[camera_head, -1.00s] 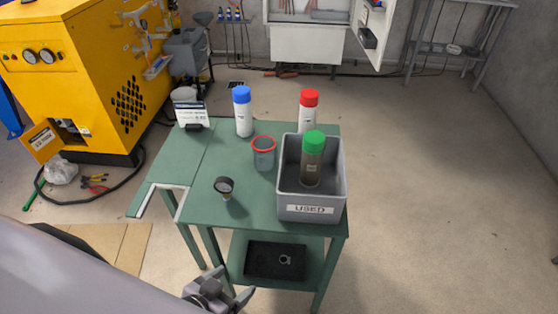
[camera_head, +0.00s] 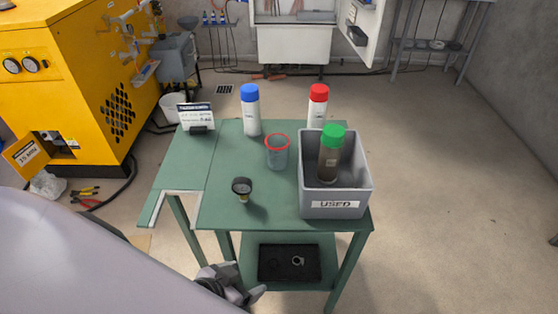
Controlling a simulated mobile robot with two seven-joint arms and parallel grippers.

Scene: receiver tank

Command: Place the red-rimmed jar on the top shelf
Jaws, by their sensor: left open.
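The red-rimmed jar (camera_head: 277,153) is a clear, greyish jar standing upright on the green table top (camera_head: 225,180), just left of the grey bin. The green table is a cart with a lower shelf that holds a black tray (camera_head: 289,263). My left gripper (camera_head: 250,294) is open and empty at the bottom of the view, low in front of the cart and well below and nearer than the jar. Its arm covers the lower left. My right gripper is not in view. Which shelf is the top shelf I cannot tell for certain.
The grey bin (camera_head: 334,209) marked USED holds a green-capped bottle (camera_head: 330,160). A blue-capped bottle (camera_head: 251,112), a red-capped bottle (camera_head: 317,105), a gauge (camera_head: 242,188) and a sign (camera_head: 196,117) stand on the table. A yellow machine (camera_head: 60,80) is at left. Floor at right is clear.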

